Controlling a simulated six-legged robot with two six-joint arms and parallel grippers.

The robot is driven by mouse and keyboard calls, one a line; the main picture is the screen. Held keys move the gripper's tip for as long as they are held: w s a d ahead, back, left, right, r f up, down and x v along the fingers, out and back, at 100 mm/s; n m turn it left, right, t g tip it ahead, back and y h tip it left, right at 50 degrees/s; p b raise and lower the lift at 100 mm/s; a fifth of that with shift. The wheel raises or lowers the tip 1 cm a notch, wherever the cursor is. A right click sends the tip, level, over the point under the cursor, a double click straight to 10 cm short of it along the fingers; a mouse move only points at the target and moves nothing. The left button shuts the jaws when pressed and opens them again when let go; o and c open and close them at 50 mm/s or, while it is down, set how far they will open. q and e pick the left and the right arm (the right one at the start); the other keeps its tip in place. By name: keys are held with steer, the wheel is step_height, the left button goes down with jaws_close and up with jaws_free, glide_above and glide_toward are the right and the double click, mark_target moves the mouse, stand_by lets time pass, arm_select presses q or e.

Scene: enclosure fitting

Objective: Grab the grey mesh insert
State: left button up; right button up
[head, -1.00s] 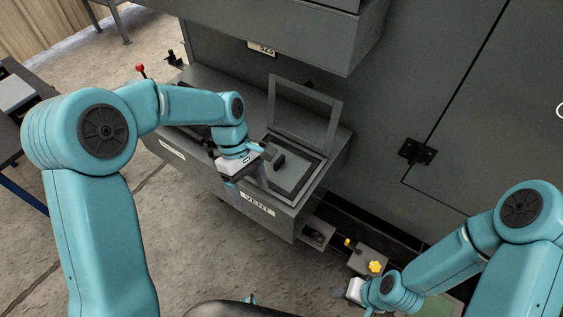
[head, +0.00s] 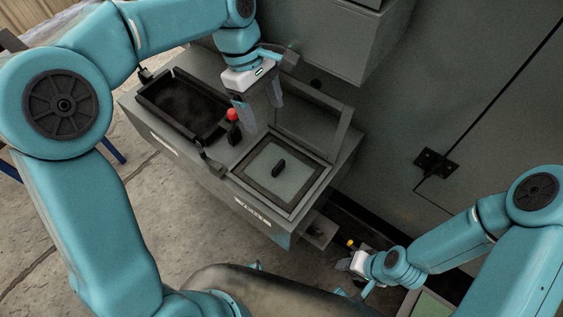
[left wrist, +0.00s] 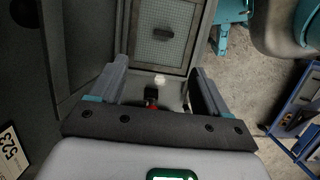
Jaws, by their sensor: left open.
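The grey mesh insert (head: 262,163) lies flat inside a dark frame in the vent opening, with a dark handle (head: 279,168) standing from its middle. It also shows at the top of the left wrist view (left wrist: 148,52), with its handle upward. My left gripper (head: 263,114) is open and empty, above and behind the insert, near the raised hinged lid (head: 340,130). In the left wrist view its two fingers (left wrist: 160,68) stand apart, and the insert lies beyond them. My right gripper (head: 349,264) is low at the right; its fingers are too small to read.
A black tray (head: 150,100) sits left of the opening on the same ledge. A red-knobbed lever (head: 233,115) stands between them, close to my left gripper. The cabinet overhangs behind. A yellow knob (head: 350,244) is near my right gripper.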

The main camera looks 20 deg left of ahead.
arm_select(q)
glide_above(278, 165)
steer(key=w+a, duration=0.1)
steer(key=a, duration=0.1)
step_height(278, 165, down, 10)
steer(key=shift+w+d+r+b, duration=0.1)
steer(key=shift+w+b, duration=0.05)
steer(key=shift+b, duration=0.3)
steer(key=shift+f, duration=0.4)
steer(key=x, duration=0.5)
steer(key=shift+s+d+f, duration=0.1)
steer(key=shift+s+f, duration=0.05)
steer(key=shift+s, duration=0.15)
steer(key=shift+s+d, duration=0.1)
steer(key=c, duration=1.2)
